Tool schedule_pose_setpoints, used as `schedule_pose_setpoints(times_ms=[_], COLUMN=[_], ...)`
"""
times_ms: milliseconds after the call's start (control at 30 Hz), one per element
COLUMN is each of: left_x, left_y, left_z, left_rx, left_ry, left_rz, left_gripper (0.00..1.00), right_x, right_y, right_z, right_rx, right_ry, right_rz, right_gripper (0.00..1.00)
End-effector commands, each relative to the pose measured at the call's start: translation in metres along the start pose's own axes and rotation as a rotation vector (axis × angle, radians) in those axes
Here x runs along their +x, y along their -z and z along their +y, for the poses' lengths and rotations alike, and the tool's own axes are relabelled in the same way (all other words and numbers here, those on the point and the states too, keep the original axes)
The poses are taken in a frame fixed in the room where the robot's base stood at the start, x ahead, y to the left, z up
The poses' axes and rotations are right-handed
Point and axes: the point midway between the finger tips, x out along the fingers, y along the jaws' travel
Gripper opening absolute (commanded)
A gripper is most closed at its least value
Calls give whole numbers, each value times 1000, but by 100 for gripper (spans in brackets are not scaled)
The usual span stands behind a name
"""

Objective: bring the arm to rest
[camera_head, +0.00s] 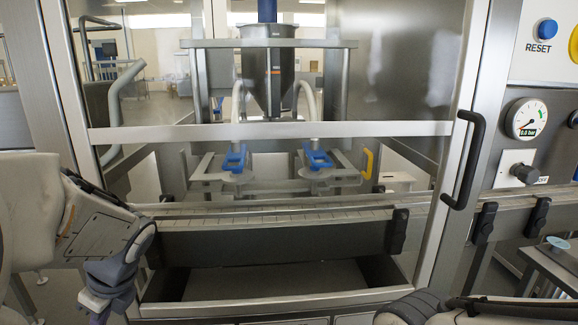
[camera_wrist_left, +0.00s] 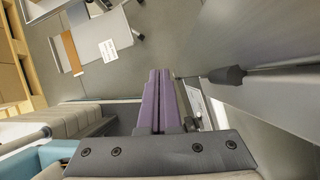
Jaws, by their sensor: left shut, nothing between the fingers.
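My left arm (camera_head: 100,225) comes in from the left in the head view and hangs downward in front of the machine.
A filling machine with a steel hopper (camera_head: 268,70) stands behind a framed glass door with a black handle (camera_head: 465,160). A conveyor (camera_head: 270,222) runs across the front. A blue RESET button (camera_head: 545,29) and pressure gauge (camera_head: 526,119) are at right. Floor (camera_wrist_left: 165,35) shows below the left gripper.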

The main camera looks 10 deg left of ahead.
Motion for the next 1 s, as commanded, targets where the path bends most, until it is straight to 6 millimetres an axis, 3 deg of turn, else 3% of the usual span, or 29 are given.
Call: schedule_pose_setpoints(times_ms=[33,100,333,467,700,1000], left_x=[-20,-34,-55,-53,-40,-33], left_y=[12,36,114,161,252,327], left_z=[1,5,14,16,21,41], left_rx=[43,86,81,-24,-338,-647], left_ry=[-20,-51,-98,-91,-77,-135], left_rz=[39,95,219,267,369,481], left_gripper=[0,0,0,0,0,0], right_x=[-21,-31,-30,-10,43,86], right_y=[1,2,2,0,-3,-5], right_z=[-2,-2,-2,-1,3,6], right_rx=[0,0,0,0,0,0], right_ry=[0,0,0,0,0,0], right_rz=[0,0,0,-1,-1,-1], right_gripper=[80,80,80,80,80,80])
